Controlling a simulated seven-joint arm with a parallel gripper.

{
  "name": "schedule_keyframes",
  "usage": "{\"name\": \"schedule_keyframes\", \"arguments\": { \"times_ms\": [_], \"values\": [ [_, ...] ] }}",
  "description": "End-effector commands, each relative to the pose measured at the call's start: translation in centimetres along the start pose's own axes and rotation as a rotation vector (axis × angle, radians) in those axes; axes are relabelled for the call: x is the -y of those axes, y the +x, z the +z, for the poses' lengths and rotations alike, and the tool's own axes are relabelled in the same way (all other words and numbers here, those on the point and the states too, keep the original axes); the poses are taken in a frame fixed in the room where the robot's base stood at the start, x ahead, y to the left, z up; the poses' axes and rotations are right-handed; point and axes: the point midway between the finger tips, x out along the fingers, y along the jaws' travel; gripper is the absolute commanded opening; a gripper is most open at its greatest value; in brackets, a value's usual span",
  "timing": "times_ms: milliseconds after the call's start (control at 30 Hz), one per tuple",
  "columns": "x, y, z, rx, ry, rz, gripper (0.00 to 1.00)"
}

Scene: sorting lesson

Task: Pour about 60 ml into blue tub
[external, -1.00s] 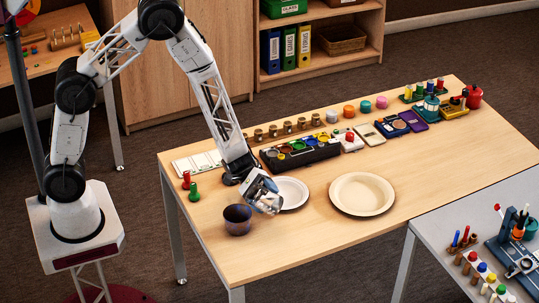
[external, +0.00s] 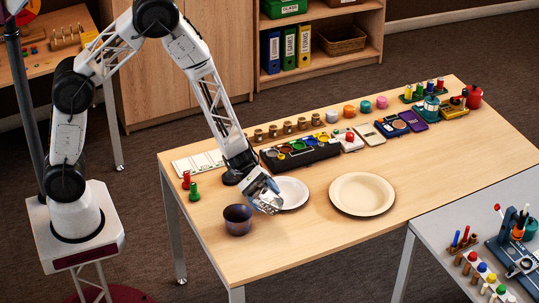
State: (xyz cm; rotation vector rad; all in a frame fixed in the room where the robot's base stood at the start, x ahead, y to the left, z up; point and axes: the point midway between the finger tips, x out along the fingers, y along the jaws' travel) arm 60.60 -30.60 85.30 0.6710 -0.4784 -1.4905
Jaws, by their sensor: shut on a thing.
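A dark blue-purple tub (external: 238,221) stands upright on the wooden table near its front left edge. Its inside is too dark and small to show any contents. My gripper (external: 266,196) is just right of the tub, low over the table and tilted. It is shut on a small pale, glassy vessel (external: 271,205), which is mostly hidden by the fingers. The vessel looks tilted and apart from the tub. I see no stream of liquid between them.
A white plate (external: 292,192) lies behind my gripper, partly covered by it. A larger cream plate (external: 362,194) lies to the right. A paint box (external: 300,151) and several small jars stand further back. Red and green pegs (external: 190,187) stand at the left edge.

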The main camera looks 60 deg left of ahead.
Motion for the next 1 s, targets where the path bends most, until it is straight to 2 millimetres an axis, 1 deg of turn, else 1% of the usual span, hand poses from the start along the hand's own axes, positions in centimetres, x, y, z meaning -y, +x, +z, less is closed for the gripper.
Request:
{"name": "schedule_keyframes", "arguments": {
  "times_ms": [367,633,933,1000],
  "values": [
    [0.2,0.2,-0.6,-0.028,-0.093,-0.04,0.44],
    [0.8,0.9,-2.8,-0.064,-0.222,-0.093,0.44],
    [1.2,1.6,-4.6,-0.105,-0.358,-0.151,0.44],
    [1.0,1.6,-4.7,-0.112,-0.385,-0.161,0.44]
  ]
}}
